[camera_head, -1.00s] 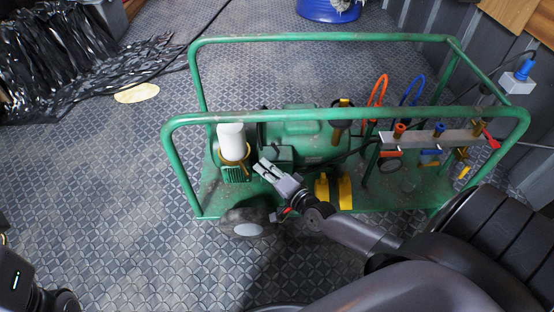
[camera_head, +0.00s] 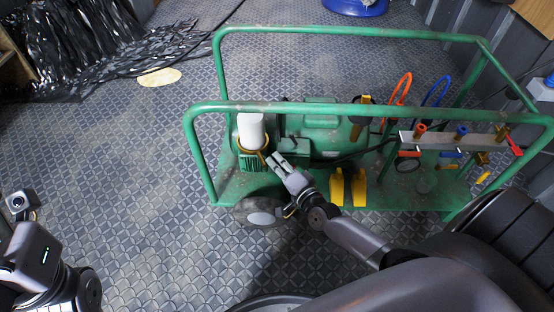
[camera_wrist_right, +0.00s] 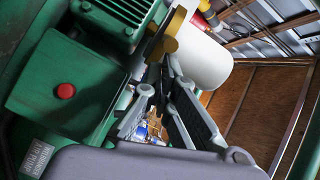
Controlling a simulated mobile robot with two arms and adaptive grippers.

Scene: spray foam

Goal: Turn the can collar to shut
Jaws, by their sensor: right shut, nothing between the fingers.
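A white can (camera_head: 251,131) stands upright at the left end of the green cart, with a brass-coloured collar (camera_head: 249,150) around its base. In the right wrist view the white can (camera_wrist_right: 203,58) and the brass collar (camera_wrist_right: 168,36), with a rounded tab, lie just beyond my fingertips. My right gripper (camera_head: 276,161) is shut and empty, right beside the collar on its right side. In the right wrist view its fingers (camera_wrist_right: 166,72) point at the collar; I cannot tell if they touch it. My left arm shows at the lower left, its fingers out of view.
The green cart frame (camera_head: 330,109) has a top rail around the can and my right arm. A green motor box with a red button (camera_wrist_right: 65,91) is close to my right gripper. Yellow blocks (camera_head: 348,187) and a valve manifold (camera_head: 455,139) stand to the right.

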